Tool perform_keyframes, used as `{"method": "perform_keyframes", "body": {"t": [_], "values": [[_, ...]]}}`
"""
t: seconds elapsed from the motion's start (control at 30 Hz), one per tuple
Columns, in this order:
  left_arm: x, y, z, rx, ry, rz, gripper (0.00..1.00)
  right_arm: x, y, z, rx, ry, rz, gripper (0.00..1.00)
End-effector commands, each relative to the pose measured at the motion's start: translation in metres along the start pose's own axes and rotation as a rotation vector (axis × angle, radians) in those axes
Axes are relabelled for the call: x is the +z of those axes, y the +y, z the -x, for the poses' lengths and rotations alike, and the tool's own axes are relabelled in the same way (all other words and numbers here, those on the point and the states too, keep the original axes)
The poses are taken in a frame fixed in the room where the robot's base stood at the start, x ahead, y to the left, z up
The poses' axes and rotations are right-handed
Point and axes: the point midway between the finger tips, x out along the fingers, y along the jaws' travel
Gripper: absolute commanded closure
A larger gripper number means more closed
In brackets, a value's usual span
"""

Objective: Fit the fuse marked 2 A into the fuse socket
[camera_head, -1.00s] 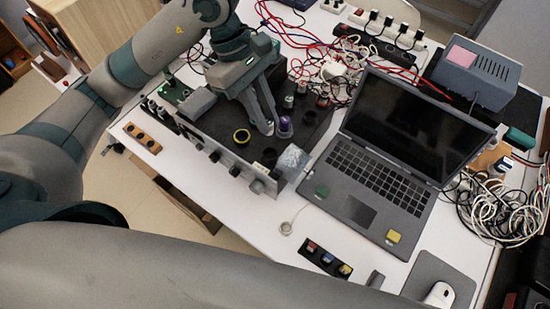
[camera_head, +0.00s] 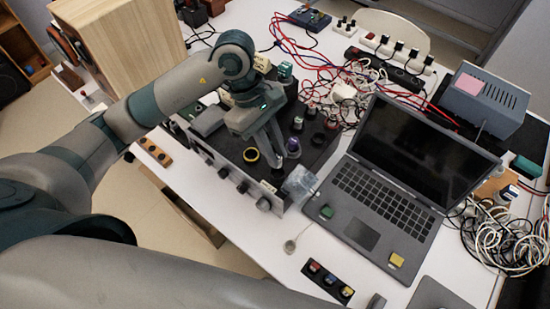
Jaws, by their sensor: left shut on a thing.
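My left gripper (camera_head: 279,158) reaches down over the dark top of the box-shaped unit (camera_head: 217,172) at centre. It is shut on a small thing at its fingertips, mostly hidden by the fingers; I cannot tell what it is. A purple-ringed round piece (camera_head: 293,146) is right beside the fingertips; whether they touch is unclear. Small coloured pieces sit in a black holder (camera_head: 309,282) at the front. No 2 A marking is readable, and I cannot tell which part is the fuse socket. My right gripper is out of view.
A clear bag (camera_head: 299,184) lies at the unit's right corner. An open laptop (camera_head: 390,185) stands to the right. Red and white cables (camera_head: 345,95) clutter the back.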

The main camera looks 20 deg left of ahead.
Motion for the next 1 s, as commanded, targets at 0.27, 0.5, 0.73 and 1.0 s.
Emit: {"method": "perform_keyframes", "body": {"t": [0.27, 0.5, 0.73, 1.0], "values": [[-0.002, 0.001, -0.005, 0.001, -0.001, 0.000, 1.00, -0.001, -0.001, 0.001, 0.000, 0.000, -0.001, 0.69], [-0.004, 0.000, -0.011, -0.002, -0.001, 0.001, 1.00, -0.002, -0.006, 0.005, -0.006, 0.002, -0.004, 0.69], [-0.014, -0.001, -0.035, -0.003, -0.002, 0.002, 1.00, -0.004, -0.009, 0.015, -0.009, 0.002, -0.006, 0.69], [-0.018, 0.000, -0.043, 0.001, 0.000, -0.002, 1.00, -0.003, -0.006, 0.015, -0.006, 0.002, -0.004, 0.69]]}}
